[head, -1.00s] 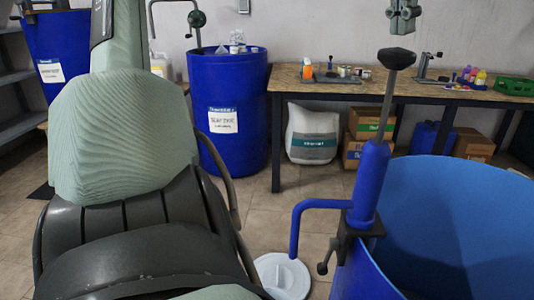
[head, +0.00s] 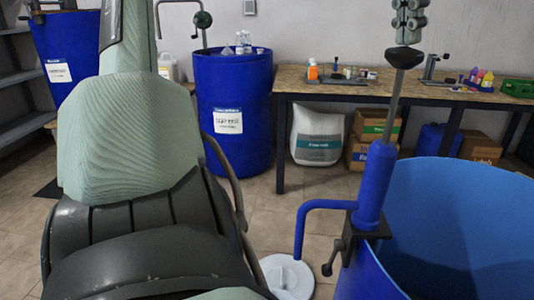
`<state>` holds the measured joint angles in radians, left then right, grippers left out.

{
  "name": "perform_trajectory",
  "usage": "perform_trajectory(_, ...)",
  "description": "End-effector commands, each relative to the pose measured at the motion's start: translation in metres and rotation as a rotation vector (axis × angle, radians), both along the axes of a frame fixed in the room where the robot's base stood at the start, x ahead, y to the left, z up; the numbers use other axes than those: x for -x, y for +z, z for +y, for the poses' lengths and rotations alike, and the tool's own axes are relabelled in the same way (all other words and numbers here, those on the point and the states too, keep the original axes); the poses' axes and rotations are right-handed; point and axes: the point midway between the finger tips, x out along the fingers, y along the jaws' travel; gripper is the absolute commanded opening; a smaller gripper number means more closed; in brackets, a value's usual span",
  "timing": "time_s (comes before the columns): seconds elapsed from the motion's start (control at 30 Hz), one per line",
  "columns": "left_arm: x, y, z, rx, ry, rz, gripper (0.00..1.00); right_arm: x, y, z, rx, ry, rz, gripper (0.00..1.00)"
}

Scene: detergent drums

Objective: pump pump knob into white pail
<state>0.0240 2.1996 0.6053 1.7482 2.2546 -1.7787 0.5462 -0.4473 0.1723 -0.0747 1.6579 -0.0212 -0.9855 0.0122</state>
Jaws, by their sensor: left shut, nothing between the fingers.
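The black pump knob (head: 404,58) tops a thin metal rod that stands up out of the blue hand pump (head: 375,187). The rod is well extended. The pump is clamped to the rim of a big open blue drum (head: 460,225), and its spout (head: 312,206) bends down on the left. The white pail (head: 287,277) is on the floor below the spout, cut off at the bottom edge. My left gripper (head: 407,40) is shut and empty, pointing down right above the knob. I cannot tell whether it touches. My right gripper is out of view.
My left arm fills the left foreground. Behind stands a workbench (head: 320,91) with small bottles, a clamp and a green crate (head: 517,88). A white sack (head: 317,135) and cardboard boxes (head: 373,125) are under it. A blue drum (head: 234,105) stands left of it.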

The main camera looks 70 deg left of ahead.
Motion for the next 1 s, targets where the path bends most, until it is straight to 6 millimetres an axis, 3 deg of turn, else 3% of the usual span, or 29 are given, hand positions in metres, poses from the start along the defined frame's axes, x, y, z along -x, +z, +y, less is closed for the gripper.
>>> perform_trajectory(1.0, 0.000, -0.064, 0.000, 0.000, -0.001, 0.003, 0.00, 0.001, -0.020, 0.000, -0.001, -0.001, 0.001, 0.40)
